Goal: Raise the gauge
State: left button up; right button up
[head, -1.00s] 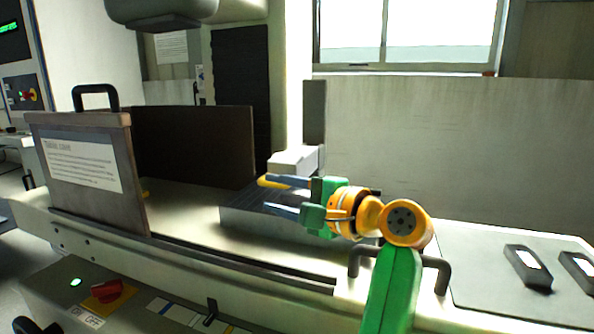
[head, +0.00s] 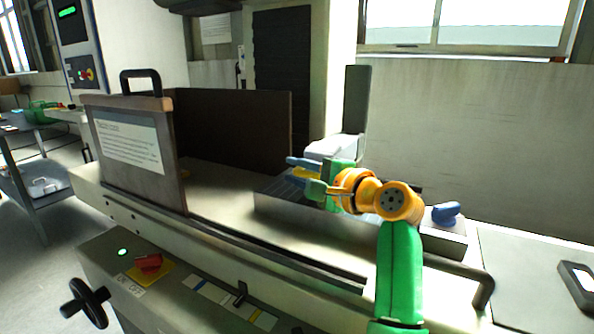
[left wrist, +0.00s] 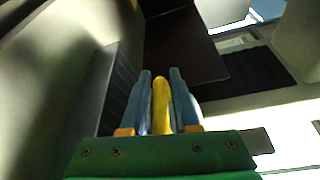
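A yellow rounded bar, which I take for the gauge (left wrist: 162,106), lies lengthwise between the two blue-grey fingers of my left gripper (left wrist: 162,88) in the left wrist view. The fingers close in on both its sides with hardly a gap. Whether the bar touches the block I cannot tell. My right gripper is not in view.
A guard panel with a black handle (head: 126,145) stands on the left. A dark panel (head: 232,128) stands behind the bed. A blue knob-like part (head: 446,212) is right of my gripper. A red switch (head: 148,263) is on the front. Bare bed (head: 225,200) lies left of the block.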

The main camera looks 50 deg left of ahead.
pick_arm(q)
grip_shut()
jog(key=shift+f, duration=0.25)
dwell(0.9)
